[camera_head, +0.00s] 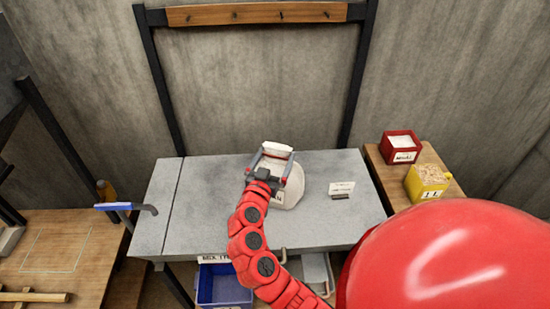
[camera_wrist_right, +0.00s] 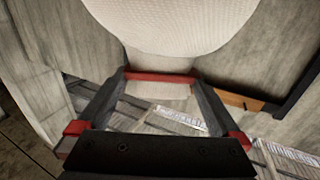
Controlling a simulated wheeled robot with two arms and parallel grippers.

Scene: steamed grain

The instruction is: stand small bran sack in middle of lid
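A pale woven sack (camera_head: 293,190) with a small label is in the middle of the head view, over the grey slab. It fills the top of the right wrist view (camera_wrist_right: 175,25) as a wide rounded shape. My right gripper (camera_head: 274,158) has its fingers on either side of the sack's narrower upper part and appears shut on it. In the wrist view the fingers (camera_wrist_right: 160,82) flank this pale part. A broad grey slab top (camera_head: 220,220), perhaps the lid, lies below. I cannot tell whether the sack touches it. My left gripper is not in view.
A small white card (camera_head: 341,187) stands on the slab, right of the sack. A red box (camera_head: 400,156) and a yellow box (camera_head: 428,190) stand on the right wooden table. A blue bin (camera_head: 222,290) sits below. A blue-handled bar (camera_head: 115,206) juts at left.

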